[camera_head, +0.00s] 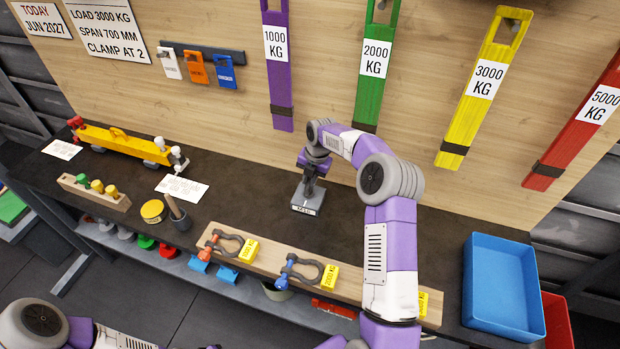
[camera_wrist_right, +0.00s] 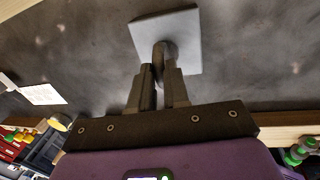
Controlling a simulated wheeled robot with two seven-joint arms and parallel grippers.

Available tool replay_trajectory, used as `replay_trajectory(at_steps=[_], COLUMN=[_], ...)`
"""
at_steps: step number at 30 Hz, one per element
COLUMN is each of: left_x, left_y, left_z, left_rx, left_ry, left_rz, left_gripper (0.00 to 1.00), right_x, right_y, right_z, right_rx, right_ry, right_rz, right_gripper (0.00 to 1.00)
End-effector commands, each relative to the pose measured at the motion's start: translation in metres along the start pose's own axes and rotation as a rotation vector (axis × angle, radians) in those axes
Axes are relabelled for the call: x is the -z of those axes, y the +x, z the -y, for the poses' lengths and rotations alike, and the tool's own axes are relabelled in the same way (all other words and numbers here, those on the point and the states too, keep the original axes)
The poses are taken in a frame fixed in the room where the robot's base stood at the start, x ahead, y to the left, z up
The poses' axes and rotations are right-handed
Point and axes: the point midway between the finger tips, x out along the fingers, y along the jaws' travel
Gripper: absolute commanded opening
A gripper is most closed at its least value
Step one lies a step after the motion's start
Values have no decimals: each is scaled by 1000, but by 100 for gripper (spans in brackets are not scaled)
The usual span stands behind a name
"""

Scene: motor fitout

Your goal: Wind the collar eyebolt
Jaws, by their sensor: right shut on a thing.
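The collar eyebolt (camera_wrist_right: 165,48) stands on a grey square base block (camera_wrist_right: 182,28) on the dark bench top. The block (camera_head: 308,205) has a small white label on its front in the head view. My right gripper (camera_wrist_right: 162,75) comes down over the block and is shut on the eyebolt's ring. In the head view my right gripper (camera_head: 311,183) hides most of the eyebolt. How far the eyebolt sits in the block cannot be told. My left arm shows only at the bottom left edge; its gripper is out of view.
A wooden rack with shackles (camera_head: 268,262) runs along the front edge. A blue tray (camera_head: 503,290) stands at the right. A yellow spreader beam (camera_head: 122,142), a peg block (camera_head: 95,195) and a dark cup (camera_head: 181,220) are at the left. Coloured slings (camera_head: 470,95) hang on the back board.

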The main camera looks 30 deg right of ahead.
Motion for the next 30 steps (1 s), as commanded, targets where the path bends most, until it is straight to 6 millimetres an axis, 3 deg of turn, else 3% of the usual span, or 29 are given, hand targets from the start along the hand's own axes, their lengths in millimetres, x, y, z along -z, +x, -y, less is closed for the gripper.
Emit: replay_trajectory(at_steps=[11,30], left_x=[0,0], left_y=[2,8], left_z=[1,3], left_rx=[0,0], left_ry=[0,0], left_rz=[0,0], left_gripper=[43,43], right_x=[1,3], right_y=[-1,-2], right_z=[0,0], right_rx=[-1,-3], right_ry=[129,702], right_rz=[23,124], right_gripper=[0,0])
